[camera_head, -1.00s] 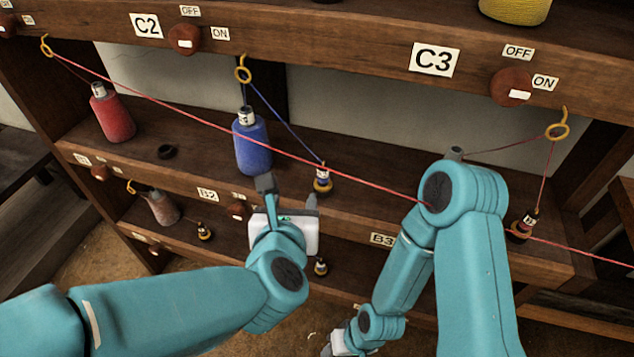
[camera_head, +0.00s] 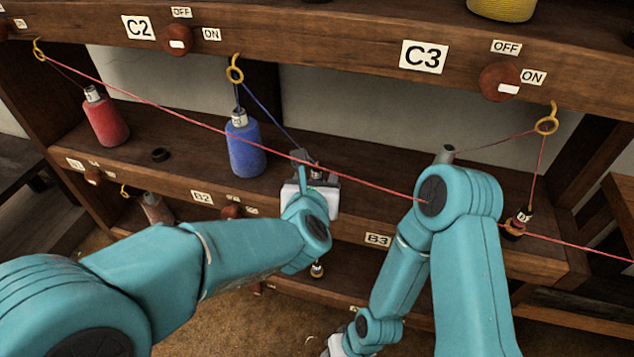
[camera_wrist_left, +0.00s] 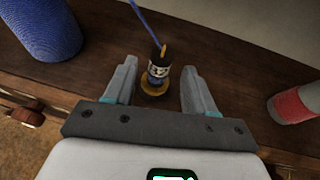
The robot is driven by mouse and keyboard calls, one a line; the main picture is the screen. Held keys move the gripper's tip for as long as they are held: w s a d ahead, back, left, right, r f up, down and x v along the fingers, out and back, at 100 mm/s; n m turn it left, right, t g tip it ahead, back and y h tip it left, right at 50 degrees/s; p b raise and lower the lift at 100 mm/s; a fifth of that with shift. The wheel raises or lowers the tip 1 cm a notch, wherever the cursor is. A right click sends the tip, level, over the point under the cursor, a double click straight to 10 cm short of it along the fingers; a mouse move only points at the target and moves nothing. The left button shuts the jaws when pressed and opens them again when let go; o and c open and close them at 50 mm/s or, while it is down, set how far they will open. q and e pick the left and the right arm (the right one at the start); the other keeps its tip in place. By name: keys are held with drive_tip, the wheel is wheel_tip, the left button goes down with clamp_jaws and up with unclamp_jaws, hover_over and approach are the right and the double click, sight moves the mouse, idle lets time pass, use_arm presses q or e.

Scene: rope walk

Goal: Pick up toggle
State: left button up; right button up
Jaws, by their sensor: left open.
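A small dark toggle with a pale label and a brass base stands upright on the shelf, tied to a blue thread. In the left wrist view the toggle (camera_wrist_left: 156,72) is between the two fingers of my left gripper (camera_wrist_left: 160,76), with a gap on each side. In the head view my left gripper (camera_head: 317,168) is open around the toggle and hides most of it. A similar toggle (camera_head: 518,222) on a red thread is at the right. My right gripper (camera_head: 338,345) is low at the bottom edge, and its jaws are hard to see.
A blue spool (camera_head: 246,148) stands left of my left gripper, and a red spool (camera_head: 105,120) farther left. A red thread (camera_head: 180,108) stretches across the front of the shelf. The brass hook (camera_head: 235,69) carries the blue thread. A small black ring (camera_head: 159,155) lies on the shelf.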

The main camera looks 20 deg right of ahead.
sight(318, 171)
use_arm(q)
drive_tip(key=x, duration=0.4)
drive_tip(key=shift+w+p, duration=0.2)
drive_tip(key=shift+p, duration=0.15)
clamp_jaws()
wheel_tip(318, 171, up, 10)
drive_tip(key=p, duration=0.3)
